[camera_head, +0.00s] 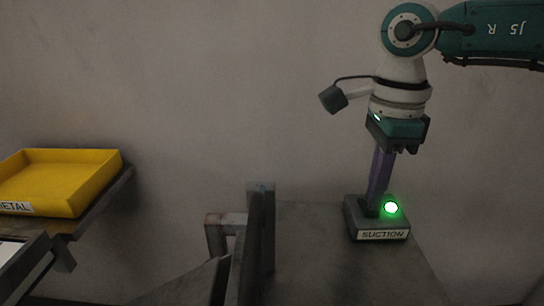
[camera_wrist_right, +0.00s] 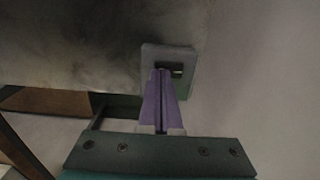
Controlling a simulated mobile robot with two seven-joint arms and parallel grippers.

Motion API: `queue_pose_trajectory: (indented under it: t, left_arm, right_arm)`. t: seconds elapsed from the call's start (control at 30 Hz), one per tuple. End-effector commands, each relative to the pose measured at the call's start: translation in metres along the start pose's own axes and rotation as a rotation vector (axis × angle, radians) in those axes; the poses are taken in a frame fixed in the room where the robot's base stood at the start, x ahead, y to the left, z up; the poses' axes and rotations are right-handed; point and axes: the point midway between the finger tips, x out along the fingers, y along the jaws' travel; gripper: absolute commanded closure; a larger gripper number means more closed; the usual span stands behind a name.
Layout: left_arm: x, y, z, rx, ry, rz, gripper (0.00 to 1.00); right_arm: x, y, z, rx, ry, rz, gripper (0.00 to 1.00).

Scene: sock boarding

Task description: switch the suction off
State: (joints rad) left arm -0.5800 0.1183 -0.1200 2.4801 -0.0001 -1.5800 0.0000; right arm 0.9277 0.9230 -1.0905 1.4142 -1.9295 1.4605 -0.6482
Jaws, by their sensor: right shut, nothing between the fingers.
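The suction box (camera_head: 354,222) is a small dark box labelled SUCTION, standing on a grey surface at the right. Its round lamp (camera_head: 391,207) glows green. My right gripper (camera_head: 373,207) points down from above, its purple fingers shut together and empty. In the head view, the fingertips are at the top of the box, left of the lamp. In the right wrist view the box (camera_wrist_right: 150,56) shows a dark slot, and the fingertips (camera_wrist_right: 161,72) overlap its near edge. I cannot tell whether they touch the switch, which is mostly hidden. My left gripper is out of view.
A yellow tray (camera_head: 62,170) with a label ending in ETAL stands on a shelf at the left. Dark upright plates (camera_head: 260,235) stand left of the suction box. The grey surface (camera_head: 310,265) around the box is mostly clear, with a plain wall behind.

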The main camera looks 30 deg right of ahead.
Motion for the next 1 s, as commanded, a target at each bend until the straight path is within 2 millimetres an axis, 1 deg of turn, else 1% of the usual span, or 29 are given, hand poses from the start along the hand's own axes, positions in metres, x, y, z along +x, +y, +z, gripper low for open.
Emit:
queue_pose_trajectory:
  t: [0.57, 0.77, 1.0]
  left_arm:
    - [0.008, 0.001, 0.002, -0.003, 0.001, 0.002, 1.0]
    - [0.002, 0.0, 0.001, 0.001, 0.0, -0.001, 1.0]
    - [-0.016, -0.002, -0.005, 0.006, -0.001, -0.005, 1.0]
  right_arm:
    - [0.01, 0.0, 0.0, 0.0, 0.0, 0.0, 1.0]
    - [0.003, 0.0, 0.0, 0.0, 0.0, 0.0, 1.0]
    - [-0.019, 0.0, 0.0, 0.0, 0.0, -0.001, 1.0]
